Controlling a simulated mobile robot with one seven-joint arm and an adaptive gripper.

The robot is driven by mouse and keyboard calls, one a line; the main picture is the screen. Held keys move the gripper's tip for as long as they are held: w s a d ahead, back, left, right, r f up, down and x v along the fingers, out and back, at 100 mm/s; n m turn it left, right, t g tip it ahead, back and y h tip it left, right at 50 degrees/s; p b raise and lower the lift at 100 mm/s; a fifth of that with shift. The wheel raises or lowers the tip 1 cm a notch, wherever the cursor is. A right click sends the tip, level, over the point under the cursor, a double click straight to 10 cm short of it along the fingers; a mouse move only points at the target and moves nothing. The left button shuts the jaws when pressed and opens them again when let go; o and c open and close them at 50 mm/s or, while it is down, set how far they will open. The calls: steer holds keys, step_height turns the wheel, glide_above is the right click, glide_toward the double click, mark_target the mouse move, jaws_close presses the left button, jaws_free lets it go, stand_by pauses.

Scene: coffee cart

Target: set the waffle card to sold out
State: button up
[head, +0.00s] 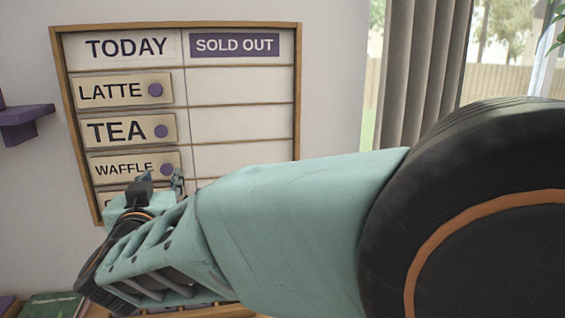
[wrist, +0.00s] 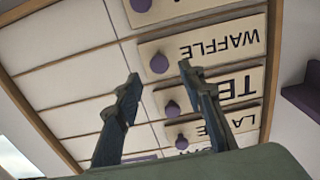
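The waffle card (head: 120,168) is a pale wooden strip with a purple knob (head: 166,168) at its right end. It sits in the TODAY column of the menu board (head: 298,100), third row, below latte and tea. The SOLD OUT cell (head: 240,153) right of it is empty. My gripper (head: 162,179) is in front of the board at the waffle knob. The wrist view is upside down and shows my gripper (wrist: 160,74) open, with the waffle card's knob (wrist: 159,63) just beyond and between the fingertips. I cannot tell whether they touch it.
The latte card (head: 110,91) and tea card (head: 125,130) are in the TODAY column above. A lower card (head: 108,198) is mostly hidden by my arm. The SOLD OUT column's visible cells are bare. A purple shelf (head: 25,115) is left of the board, a curtain (head: 420,75) right.

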mark_target(166, 169)
steer(key=shift+x, duration=2.35)
steer(key=shift+c, duration=0.2)
jaws_close()
